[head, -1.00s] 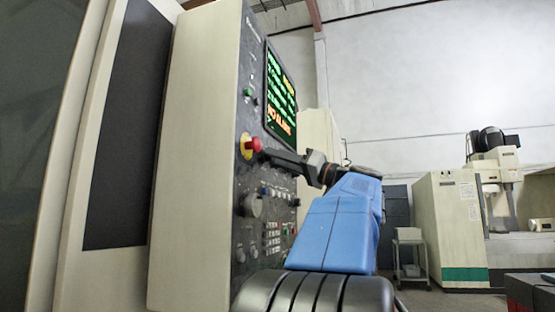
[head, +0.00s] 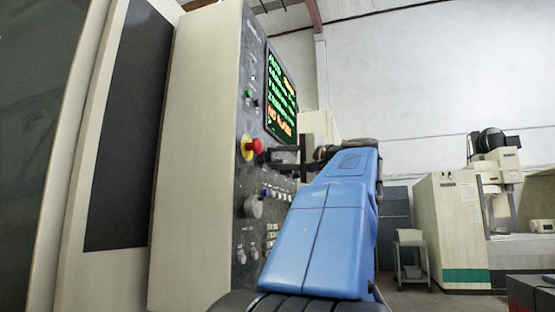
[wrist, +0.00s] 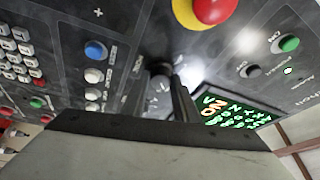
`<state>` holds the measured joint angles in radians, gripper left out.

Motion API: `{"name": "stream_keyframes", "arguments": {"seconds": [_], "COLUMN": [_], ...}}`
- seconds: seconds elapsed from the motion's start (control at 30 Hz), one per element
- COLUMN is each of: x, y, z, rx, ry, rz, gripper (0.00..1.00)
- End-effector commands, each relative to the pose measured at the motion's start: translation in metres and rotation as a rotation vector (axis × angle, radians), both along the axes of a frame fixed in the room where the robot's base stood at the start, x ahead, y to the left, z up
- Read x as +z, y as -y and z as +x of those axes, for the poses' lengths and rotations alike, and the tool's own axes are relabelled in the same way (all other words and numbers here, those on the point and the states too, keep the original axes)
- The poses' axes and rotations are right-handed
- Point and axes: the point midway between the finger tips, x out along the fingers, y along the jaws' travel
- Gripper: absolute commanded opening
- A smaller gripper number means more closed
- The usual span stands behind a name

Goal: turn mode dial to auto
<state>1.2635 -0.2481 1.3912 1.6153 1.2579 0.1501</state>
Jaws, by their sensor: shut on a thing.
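The mode dial (wrist: 160,80) is a small dark knob on the machine's dark control panel, with white marks beside it in the wrist view. My gripper (wrist: 166,84) is shut on the dial, one dark finger on each side of it. The fingers cover part of the dial, and I cannot read which mode it points to. In the head view my gripper (head: 268,160) reaches the panel just right of and below the red emergency stop; the dial is hidden there.
The red emergency stop (head: 253,146) on its yellow base sits close to my gripper. A lit screen (head: 281,98) is above. Buttons (wrist: 95,72) and a large grey knob (head: 253,207) are nearby. Open floor and another machine (head: 452,232) lie to the right.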

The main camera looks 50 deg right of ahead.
Motion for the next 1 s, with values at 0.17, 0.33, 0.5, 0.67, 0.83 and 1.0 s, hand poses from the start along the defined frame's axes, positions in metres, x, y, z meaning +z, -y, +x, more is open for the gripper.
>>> {"name": "stream_keyframes", "arguments": {"seconds": [0.17, 0.33, 0.5, 0.67, 0.83, 1.0], "x": [0.0013, 0.0018, 0.0020, 0.0022, 0.0022, 0.0022], "y": [-0.0001, -0.0006, -0.0007, -0.0007, -0.0007, -0.0007], "z": [-0.0001, -0.0002, -0.0003, -0.0003, -0.0003, -0.0002], "rx": [-0.001, 0.000, 0.000, 0.000, 0.000, 0.000], "ry": [-0.042, -0.069, -0.085, -0.090, -0.090, -0.090], "rz": [0.102, 0.170, 0.207, 0.219, 0.221, 0.221], "gripper": [0.04, 0.04, 0.04, 0.04, 0.04, 0.04]}}
